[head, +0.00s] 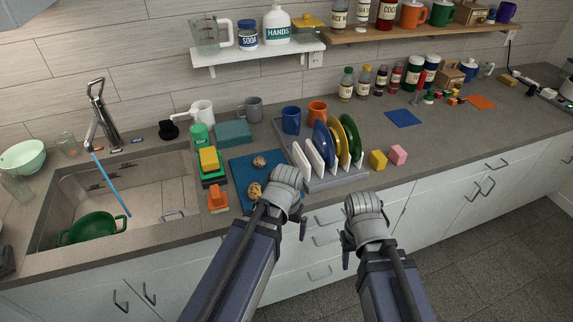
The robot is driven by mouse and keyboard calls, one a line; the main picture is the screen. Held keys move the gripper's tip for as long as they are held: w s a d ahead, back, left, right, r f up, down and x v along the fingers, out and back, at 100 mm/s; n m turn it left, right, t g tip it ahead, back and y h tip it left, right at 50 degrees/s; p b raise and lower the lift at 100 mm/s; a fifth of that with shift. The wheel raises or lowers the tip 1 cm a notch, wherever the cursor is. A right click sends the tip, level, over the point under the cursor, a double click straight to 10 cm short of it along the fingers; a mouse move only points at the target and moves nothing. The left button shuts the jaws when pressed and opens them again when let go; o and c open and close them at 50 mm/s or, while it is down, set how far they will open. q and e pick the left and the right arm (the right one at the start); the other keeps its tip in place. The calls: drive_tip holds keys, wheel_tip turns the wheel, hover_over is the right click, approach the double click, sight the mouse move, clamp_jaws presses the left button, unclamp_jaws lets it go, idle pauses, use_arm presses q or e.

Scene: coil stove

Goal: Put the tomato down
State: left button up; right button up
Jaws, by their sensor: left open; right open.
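I cannot make out a tomato in the head view. My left gripper (284,192) is over the front edge of the counter, beside the blue mat (240,164) and in front of the dish rack. It is open, and its fingers are mostly hidden by my own wrist. Two small brownish round items (255,190) lie on the mat, one close to the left gripper. My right gripper (364,215) is open in front of the cabinet fronts, right of the left one. I see nothing held in it.
A dish rack (330,184) with several plates stands just behind my grippers. A yellow block (377,159) and a pink block (397,154) sit right of it. The sink (150,190) with a green colander (92,228) is at left.

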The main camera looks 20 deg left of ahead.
use_arm(q)
drive_tip(key=w+a+r+t+p, duration=0.1)
drive_tip(key=w+a+r+p, duration=0.25)
drive_tip(key=w+r, duration=0.2)
use_arm(e)
wheel_tip(320, 180, up, 6)
use_arm(q)
drive_tip(key=w+a+t, duration=0.1)
drive_tip(key=w, duration=0.2)
drive_tip(key=w+a+t+h+b, duration=0.1)
drive_tip(key=w, duration=0.3)
drive_tip(key=w+a+h+b, duration=0.1)
drive_tip(key=w, duration=0.3)
drive_tip(key=shift+w+a+n+t, duration=0.15)
drive_tip(key=shift+a+n+t, duration=0.15)
drive_tip(key=shift+a+t, duration=0.1)
drive_tip(key=b+x, duration=0.2)
drive_tip(key=d+b+x, duration=0.1)
drive_tip(key=b+x, duration=0.2)
drive_tip(key=shift+f, duration=0.15)
use_arm(e)
wheel_tip(320, 180, down, 7)
use_arm(q)
clamp_jaws()
